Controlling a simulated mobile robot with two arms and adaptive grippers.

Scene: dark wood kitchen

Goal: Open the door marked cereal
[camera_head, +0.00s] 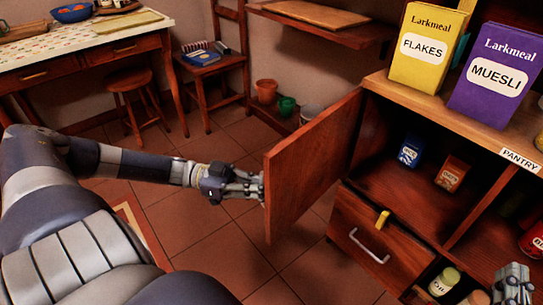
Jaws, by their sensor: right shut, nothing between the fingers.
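A reddish wood door (315,165) stands swung out from the left side of the cabinet, with open space behind it. No cereal marking shows on the face in view. My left gripper (262,187), whose arm comes in from the left, has its fingertips at the door's free outer edge. I cannot tell whether they touch it or how far apart they are. My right gripper (515,285) is low in the bottom right corner, partly cut off, shut and empty, in front of the lower cabinet.
Yellow flakes (428,45) and purple muesli (498,75) boxes stand on the cabinet top above a PANTRY label (520,160). Small blue (411,151) and orange (451,174) boxes sit inside. A drawer (380,245) lies below.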

